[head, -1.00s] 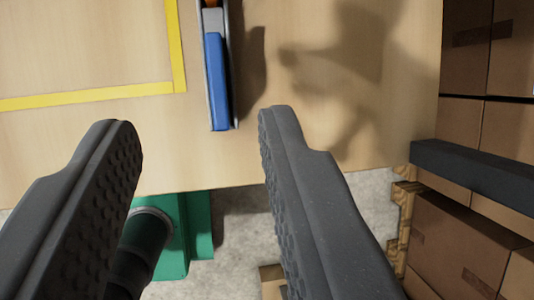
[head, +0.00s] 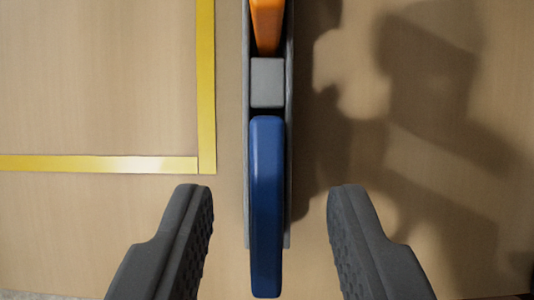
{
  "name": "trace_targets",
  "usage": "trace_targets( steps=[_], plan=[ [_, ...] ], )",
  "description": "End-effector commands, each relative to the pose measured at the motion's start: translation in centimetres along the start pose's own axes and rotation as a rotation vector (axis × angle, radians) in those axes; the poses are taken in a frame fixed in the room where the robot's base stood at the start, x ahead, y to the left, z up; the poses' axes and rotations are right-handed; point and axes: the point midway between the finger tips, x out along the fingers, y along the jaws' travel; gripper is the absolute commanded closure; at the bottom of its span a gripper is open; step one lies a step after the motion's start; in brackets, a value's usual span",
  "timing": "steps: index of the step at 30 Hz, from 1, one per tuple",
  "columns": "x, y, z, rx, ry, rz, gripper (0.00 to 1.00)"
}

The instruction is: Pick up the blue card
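The blue card (head: 266,210) is a narrow, rounded block seen from above in the head view. It sits at the near end of a narrow grey dispenser channel (head: 247,190), and its near end sticks out past the channel's end. My gripper (head: 270,190) is open. One finger is left of the card and the other is right of it, with a gap on each side. Neither finger touches the card.
A grey block (head: 267,82) and an orange piece (head: 266,25) lie behind the card in the same channel. Yellow tape (head: 100,164) marks a corner on the wooden table (head: 90,220) at left. Shadows fall on the clear table at right.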

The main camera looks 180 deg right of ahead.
Motion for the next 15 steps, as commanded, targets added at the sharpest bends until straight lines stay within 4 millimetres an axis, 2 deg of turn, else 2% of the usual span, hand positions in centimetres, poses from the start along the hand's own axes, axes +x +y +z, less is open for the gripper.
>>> trace_targets(
  steps=[9, 15],
  plan=[
    [3.8, -0.2, 0.5, 0.001, -0.003, -0.002, 0.64],
    [4.6, -0.1, 0.5, 0.0, -0.001, 0.001, 0.64]
  ],
)
